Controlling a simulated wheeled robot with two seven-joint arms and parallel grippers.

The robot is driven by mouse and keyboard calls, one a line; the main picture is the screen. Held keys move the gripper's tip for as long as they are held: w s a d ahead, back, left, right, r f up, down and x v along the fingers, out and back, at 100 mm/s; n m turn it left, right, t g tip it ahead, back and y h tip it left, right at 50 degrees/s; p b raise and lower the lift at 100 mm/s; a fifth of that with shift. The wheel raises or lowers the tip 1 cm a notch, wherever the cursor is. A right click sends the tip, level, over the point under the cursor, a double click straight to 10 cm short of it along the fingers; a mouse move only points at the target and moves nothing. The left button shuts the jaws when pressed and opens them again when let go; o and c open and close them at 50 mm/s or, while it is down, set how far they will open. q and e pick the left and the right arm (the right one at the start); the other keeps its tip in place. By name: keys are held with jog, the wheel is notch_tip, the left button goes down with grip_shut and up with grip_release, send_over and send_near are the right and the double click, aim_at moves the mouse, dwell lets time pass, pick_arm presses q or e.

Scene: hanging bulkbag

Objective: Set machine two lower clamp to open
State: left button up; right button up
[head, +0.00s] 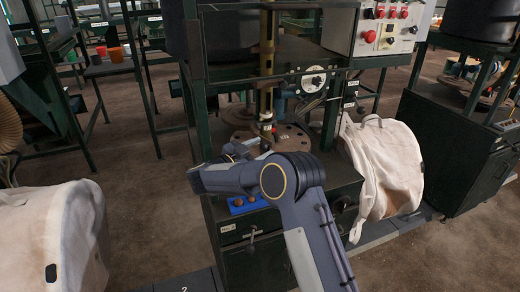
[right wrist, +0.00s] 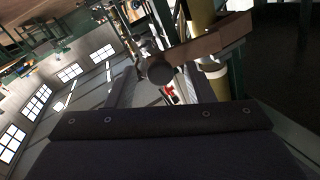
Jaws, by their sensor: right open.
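Machine two (head: 262,235) is the dark green stand in the middle of the head view, with a round brown plate (head: 290,138) and an upright brass-coloured column (head: 267,60). My right gripper (head: 243,152) is in front of the column, low and close to the plate, partly hidden by my own arm. In the right wrist view the jaws are apart, and a dark round knob (right wrist: 160,70) shows between or just beyond them. A brown bar (right wrist: 215,40) crosses the column there. I cannot tell which part is the lower clamp control, or whether the gripper touches it. My left gripper is not in view.
A control box (head: 385,28) with red buttons is at upper right. A blue tray (head: 247,204) with brown pieces lies at the front edge. White bulk bags stand right (head: 388,165) and left (head: 50,235). Open floor lies left.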

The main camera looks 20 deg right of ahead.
jog(key=v, duration=0.7)
jog(key=shift+a+b, duration=0.25)
jog(key=shift+b, duration=0.1)
